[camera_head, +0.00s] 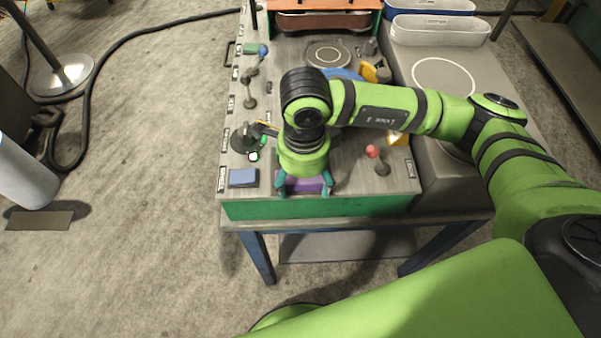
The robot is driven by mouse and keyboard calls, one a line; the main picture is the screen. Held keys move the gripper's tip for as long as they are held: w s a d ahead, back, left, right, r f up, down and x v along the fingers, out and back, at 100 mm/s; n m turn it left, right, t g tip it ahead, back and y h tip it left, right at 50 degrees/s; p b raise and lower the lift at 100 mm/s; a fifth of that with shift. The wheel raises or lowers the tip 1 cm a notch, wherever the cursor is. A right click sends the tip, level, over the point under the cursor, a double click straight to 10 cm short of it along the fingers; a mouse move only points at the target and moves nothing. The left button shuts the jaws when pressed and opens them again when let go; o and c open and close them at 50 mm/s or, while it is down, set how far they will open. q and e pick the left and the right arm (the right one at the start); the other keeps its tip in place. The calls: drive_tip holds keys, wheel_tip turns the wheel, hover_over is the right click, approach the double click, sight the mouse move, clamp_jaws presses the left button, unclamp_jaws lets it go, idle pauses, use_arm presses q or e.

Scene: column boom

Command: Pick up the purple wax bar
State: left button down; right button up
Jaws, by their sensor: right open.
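The purple wax bar (305,184) lies on the grey board top near the front edge of the workbench. My right gripper (304,190) is directly over it, pointing down. Its two teal fingertips show on either side of the bar, apart, so it is open. The gripper and wrist hide the back part of the bar. I cannot tell whether the fingers touch it. My left gripper is not in view.
A blue block (243,177) lies left of the purple bar. A red-topped knob (372,151) stands to the right. The board (400,187) holds several labelled fixtures on its left side. Pale bins (440,30) stand at the back right.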

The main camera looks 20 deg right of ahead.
drive_tip(key=c, duration=1.3)
drive_tip(key=shift+o, duration=0.2)
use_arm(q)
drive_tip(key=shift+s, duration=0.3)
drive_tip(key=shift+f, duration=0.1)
use_arm(e)
drive_tip(key=shift+r, duration=0.1)
